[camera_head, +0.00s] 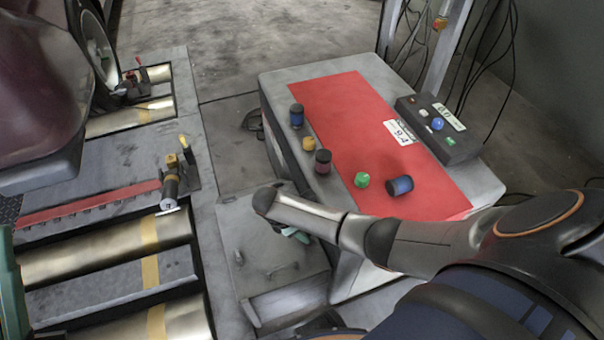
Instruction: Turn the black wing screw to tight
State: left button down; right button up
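I cannot pick out a black wing screw for certain. A clamp-like fixture (172,182) with a yellow knob stands on the roller frame, at the right end of a red toothed strip; any screw on it is too small to tell. A second fixture (131,86) with a red handle stands by the car wheel. My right gripper (296,235) is mostly hidden under its own wrist, above the grey floor plate beside the cart. Only a bit of teal shows, so its fingers cannot be judged. My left gripper is not clearly in view.
A grey cart (278,92) with a red mat (350,115) carries several small coloured cylinders and caps. A black button box (438,128) sits at its right. Metal rollers (110,250) lie at left, under a dark red car body (40,80). Cables hang at upper right.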

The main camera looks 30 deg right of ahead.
grip_shut()
dwell(0.3)
dwell(0.3)
